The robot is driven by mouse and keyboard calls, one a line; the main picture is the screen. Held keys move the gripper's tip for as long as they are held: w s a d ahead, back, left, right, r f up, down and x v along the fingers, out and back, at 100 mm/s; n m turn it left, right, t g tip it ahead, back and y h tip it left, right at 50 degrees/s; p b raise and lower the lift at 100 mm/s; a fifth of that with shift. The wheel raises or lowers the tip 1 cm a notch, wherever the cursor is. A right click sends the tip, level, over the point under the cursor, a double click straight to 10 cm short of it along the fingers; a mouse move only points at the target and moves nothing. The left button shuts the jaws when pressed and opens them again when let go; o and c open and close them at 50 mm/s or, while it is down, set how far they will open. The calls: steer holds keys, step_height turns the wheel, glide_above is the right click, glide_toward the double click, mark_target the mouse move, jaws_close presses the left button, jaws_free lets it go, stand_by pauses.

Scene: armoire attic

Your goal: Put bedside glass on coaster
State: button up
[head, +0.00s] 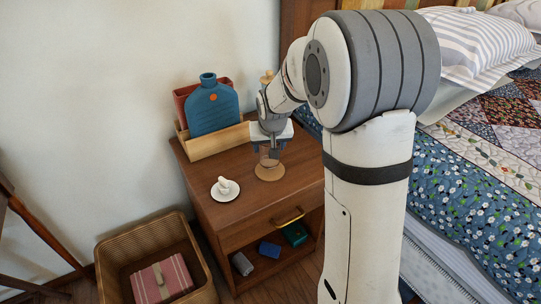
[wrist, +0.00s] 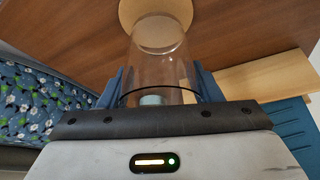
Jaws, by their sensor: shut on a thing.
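The clear bedside glass (wrist: 158,62) is upright between the two fingers of my gripper (wrist: 160,88) in the wrist view. My gripper (head: 270,152) is shut on it, and the glass shows only faintly below the fingers in the head view. The round tan coaster (head: 270,173) lies on the wooden nightstand directly under the glass. In the wrist view the base of the glass overlaps the coaster (wrist: 148,12). I cannot tell whether the base touches it or hangs just above.
A white saucer (head: 215,193) with a small white object stands left of the coaster. A wicker basket (head: 112,272) is on the floor at left; the bed (head: 478,190) is at right.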

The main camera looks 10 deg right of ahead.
steer(key=shift+f, duration=1.35)
steer(key=shift+f+b, duration=0.2)
steer(key=shift+b, duration=0.2)
steer(key=o, duration=1.1)
steer(key=shift+r, duration=0.15)
